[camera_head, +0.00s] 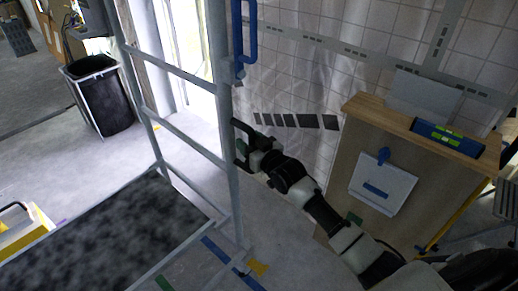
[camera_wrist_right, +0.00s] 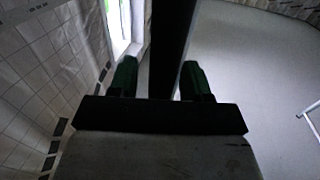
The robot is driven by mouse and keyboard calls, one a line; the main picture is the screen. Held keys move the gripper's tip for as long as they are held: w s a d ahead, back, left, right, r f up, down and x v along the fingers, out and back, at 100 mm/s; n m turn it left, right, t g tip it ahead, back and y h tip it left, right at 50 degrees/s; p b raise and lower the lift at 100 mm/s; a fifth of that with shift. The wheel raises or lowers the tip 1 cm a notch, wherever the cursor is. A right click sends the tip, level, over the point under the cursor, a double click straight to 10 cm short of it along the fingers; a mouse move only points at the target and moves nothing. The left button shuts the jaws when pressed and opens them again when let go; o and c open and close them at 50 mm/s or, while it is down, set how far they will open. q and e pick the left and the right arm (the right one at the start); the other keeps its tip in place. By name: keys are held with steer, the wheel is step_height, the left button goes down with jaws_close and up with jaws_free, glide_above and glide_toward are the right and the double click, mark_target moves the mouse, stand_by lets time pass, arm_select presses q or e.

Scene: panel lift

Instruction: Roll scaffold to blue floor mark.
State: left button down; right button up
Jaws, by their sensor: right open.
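The grey scaffold (camera_head: 228,150) stands at left centre in the head view, with a ladder-like end frame and a dark mottled deck (camera_head: 110,235). A blue handle (camera_head: 252,35) is on its near post. Blue tape (camera_head: 214,248) lies on the floor by the foot of that post, partly hidden by the scaffold. My right gripper (camera_head: 238,146) is at the near post, at mid height. In the right wrist view, the dark post (camera_wrist_right: 172,45) runs between the open fingers of my right gripper (camera_wrist_right: 157,80), with gaps beside it. My left gripper is not in view.
A wooden cabinet (camera_head: 400,175) with a blue level (camera_head: 447,137) on top stands at the right. A black bin (camera_head: 100,95) stands at the back left. A yellow piece (camera_head: 258,268) lies on the floor near the tape. The floor behind the scaffold is mostly clear.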

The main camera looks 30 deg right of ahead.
steer(key=s+d+b, duration=0.2)
steer(key=s, duration=0.8)
steer(key=s+d+f+g+h, duration=0.1)
steer(key=s+f+g, duration=0.2)
steer(key=f, duration=0.9)
steer(key=s+f+m+g+h+b, duration=0.15)
steer(key=s+f, duration=0.25)
steer(key=f, duration=0.8)
steer(key=s+d+f+g+h, duration=0.1)
steer(key=s+f+g, duration=0.2)
steer(key=f, duration=0.9)
steer(key=s+a+f+g, duration=0.2)
steer(key=s+f, duration=0.5)
steer(key=s, duration=0.4)
steer(key=s+a+f+n+g, duration=0.1)
steer(key=s+a+f+g, duration=0.1)
steer(key=s+f+g, duration=0.2)
steer(key=s+a+f+g, duration=0.2)
steer(key=s+f, duration=0.8)
steer(key=s, duration=1)
steer(key=shift+f+n+g+b, duration=0.35)
steer(key=shift+f+g+b, duration=0.05)
steer(key=shift+g, duration=0.15)
